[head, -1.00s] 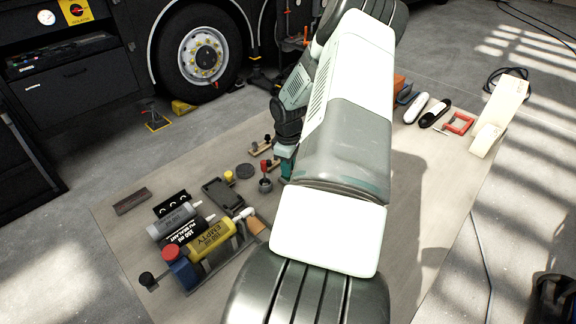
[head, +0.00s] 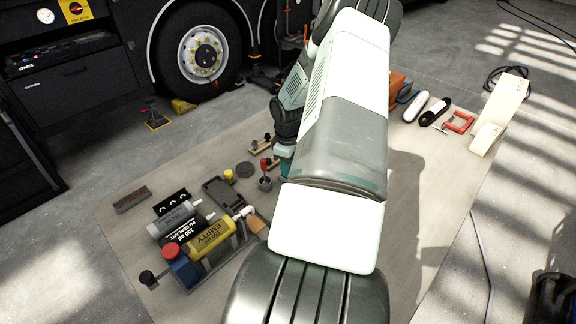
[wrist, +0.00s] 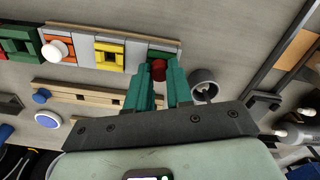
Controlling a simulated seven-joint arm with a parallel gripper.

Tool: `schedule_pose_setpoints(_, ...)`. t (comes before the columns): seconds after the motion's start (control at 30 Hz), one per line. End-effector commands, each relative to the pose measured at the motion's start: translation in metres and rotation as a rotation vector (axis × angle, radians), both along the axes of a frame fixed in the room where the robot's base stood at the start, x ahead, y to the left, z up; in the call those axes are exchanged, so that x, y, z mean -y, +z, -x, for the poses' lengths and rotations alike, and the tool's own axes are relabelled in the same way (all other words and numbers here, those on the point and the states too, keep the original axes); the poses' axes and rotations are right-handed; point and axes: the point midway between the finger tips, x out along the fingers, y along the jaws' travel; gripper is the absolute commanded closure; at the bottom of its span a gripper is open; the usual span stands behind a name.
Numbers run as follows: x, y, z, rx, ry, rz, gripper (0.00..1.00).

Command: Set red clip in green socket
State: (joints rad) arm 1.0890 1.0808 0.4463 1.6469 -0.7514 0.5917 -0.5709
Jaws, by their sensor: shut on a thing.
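My gripper (wrist: 160,86) shows teal fingers in the wrist view, shut on the red clip (wrist: 158,70). The rounded red end of the clip shows between the fingertips. The green socket (wrist: 166,48) is at the right end of a strip of coloured sockets, just beyond the clip in the picture. The clip overlaps its near edge, and I cannot tell whether they touch. In the head view my arm hides most of the gripper and the socket strip.
The strip also bears a yellow socket (wrist: 108,53) and a white knob (wrist: 56,50). A dark round cup (wrist: 203,85) is close to the right finger. Sealant tubes (head: 208,238) in a rack stand at the front left of the mat. The mat's right front is clear.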

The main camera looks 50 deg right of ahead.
Motion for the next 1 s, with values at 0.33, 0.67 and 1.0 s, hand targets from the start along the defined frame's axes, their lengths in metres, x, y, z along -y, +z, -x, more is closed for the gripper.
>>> schedule_pose_setpoints(0.33,-0.0001,0.0001,0.0001,0.0,-0.001,0.0,0.5)
schedule_pose_setpoints(0.67,-0.0001,0.0001,0.0001,0.0,-0.001,-0.001,0.28)
schedule_pose_setpoints(1.0,0.0002,0.0033,0.0,0.0,-0.001,0.0,0.28)
